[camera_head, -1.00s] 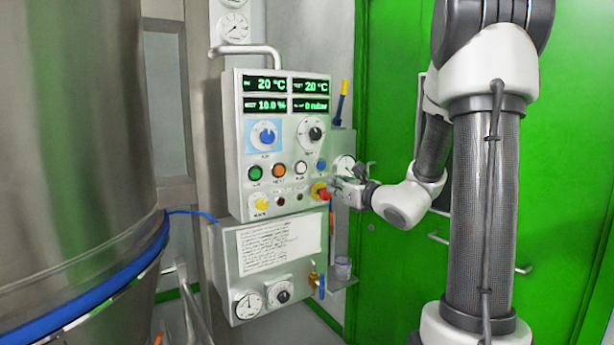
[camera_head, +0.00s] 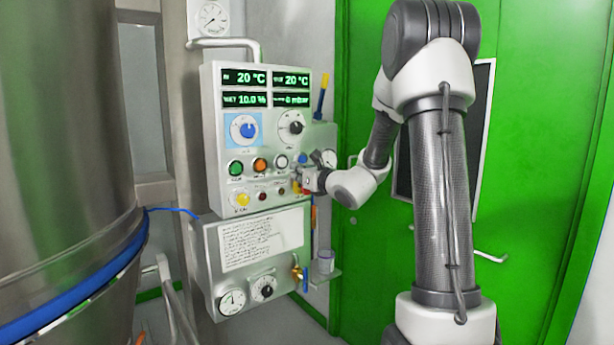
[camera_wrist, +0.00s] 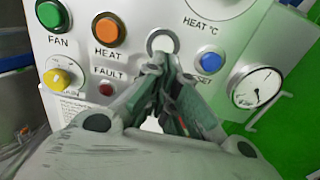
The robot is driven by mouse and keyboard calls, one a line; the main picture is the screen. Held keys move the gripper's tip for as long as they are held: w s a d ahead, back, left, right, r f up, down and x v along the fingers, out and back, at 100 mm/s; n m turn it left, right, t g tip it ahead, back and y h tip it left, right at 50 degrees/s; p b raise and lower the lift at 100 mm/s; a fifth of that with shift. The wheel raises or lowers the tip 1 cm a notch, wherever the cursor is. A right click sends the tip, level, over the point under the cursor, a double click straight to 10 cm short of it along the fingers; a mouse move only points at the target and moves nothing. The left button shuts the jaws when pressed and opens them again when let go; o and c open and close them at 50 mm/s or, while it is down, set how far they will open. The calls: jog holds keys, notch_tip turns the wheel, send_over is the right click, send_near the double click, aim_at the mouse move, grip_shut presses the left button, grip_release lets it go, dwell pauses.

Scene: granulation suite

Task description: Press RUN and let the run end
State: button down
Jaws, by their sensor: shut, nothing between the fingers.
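The control panel (camera_head: 222,110) stands upright in the head view. The displays (camera_head: 258,87) read 20 °C, 20 °C, 10.0 % and 0 mbar.
A yellow knob (camera_wrist: 62,80) and a dark red FAULT lamp (camera_wrist: 106,89) sit lower left. A round gauge (camera_wrist: 256,87) is to the right. A large steel vessel (camera_head: 60,130) fills the left, and a green door (camera_head: 530,130) stands behind my arm.

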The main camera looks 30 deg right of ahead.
aim_at(283, 165)
jog(key=shift+w+a, duration=0.25)
jog(key=shift+w, duration=0.95)
jog(key=shift+w+a, duration=0.25)
jog(key=shift+w, duration=0.9)
jog(key=shift+w+a, duration=0.1)
jog(key=shift+w, duration=0.2)
jog(key=shift+w+r, duration=0.1)
jog(key=shift+w, duration=0.25)
jog(key=shift+r, duration=0.2)
